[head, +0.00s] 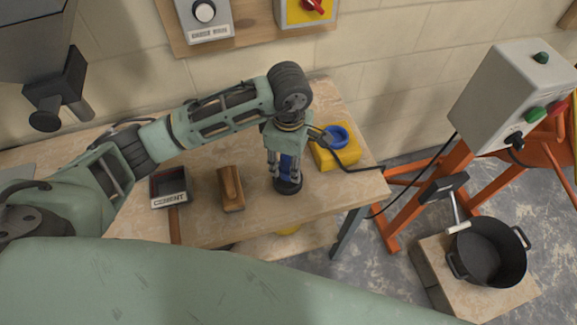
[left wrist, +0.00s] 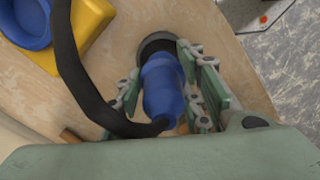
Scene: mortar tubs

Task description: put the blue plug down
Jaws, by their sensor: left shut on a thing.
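The blue plug (head: 287,167) stands roughly upright over the wooden bench, between the fingers of my left gripper (head: 286,172), which is shut on it. In the left wrist view the plug (left wrist: 163,85) shows between the two green finger pads of the gripper (left wrist: 168,92). A dark round part (head: 288,187) is at the plug's lower end; I cannot tell whether it belongs to the plug or touches the bench. A black cable (left wrist: 85,75) runs from the plug. A yellow block with a blue round socket (head: 337,137) sits just right of the gripper.
On the bench (head: 325,195), a wooden float (head: 230,188) and a dark tray labelled cement (head: 170,187) lie left of the gripper. The cable (head: 365,169) crosses the bench's right edge toward a grey control box (head: 510,95) on an orange frame. A black pot (head: 487,252) stands lower right.

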